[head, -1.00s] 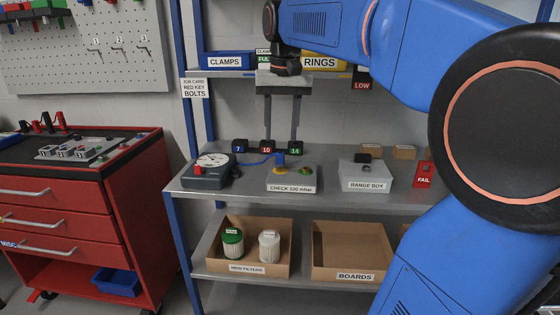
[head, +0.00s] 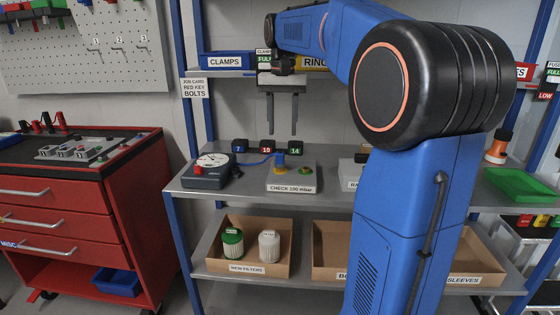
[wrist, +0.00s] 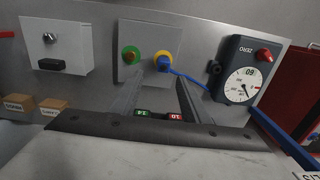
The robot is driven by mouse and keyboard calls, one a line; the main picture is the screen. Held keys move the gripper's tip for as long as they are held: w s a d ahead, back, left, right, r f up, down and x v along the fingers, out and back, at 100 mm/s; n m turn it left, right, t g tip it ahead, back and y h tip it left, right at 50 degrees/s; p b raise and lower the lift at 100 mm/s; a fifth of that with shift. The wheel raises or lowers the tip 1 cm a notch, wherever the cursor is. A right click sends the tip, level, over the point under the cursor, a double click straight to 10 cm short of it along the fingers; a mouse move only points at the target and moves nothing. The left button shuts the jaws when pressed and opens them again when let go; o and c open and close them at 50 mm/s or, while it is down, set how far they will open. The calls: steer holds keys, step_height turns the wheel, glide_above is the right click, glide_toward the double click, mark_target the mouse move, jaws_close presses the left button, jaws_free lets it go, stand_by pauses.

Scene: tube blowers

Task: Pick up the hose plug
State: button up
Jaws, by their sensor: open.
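The hose plug (head: 281,160) is a small blue piece standing in the yellow ring on top of the grey CHECK 100 mbar box (head: 291,187). A thin blue hose (head: 256,162) runs from it to the dark gauge unit (head: 206,179) on its left. My gripper (head: 282,128) points down, open and empty, with its fingertips above and apart from the plug in the head view. In the wrist view the plug (wrist: 163,65) shows just beyond the fingertips (wrist: 160,82), with the green-ringed port (wrist: 131,56) beside it.
Small black blocks marked 7, 10 and 14 (head: 267,146) stand behind the box. The RANGE BOX (head: 347,172) is to the right, partly hidden by my arm. An upper shelf with a CLAMPS bin (head: 225,61) lies behind and above.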

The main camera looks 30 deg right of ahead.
mark_target(280, 152)
step_height(280, 152, down, 5)
steer(key=shift+f, duration=0.1)
steer(key=shift+w+a+f, duration=0.1)
steer(key=shift+a+f, duration=0.1)
steer(key=shift+f, duration=1.15)
steer(key=shift+a+f, duration=0.15)
steer(key=shift+f, duration=1.15)
jaws_close()
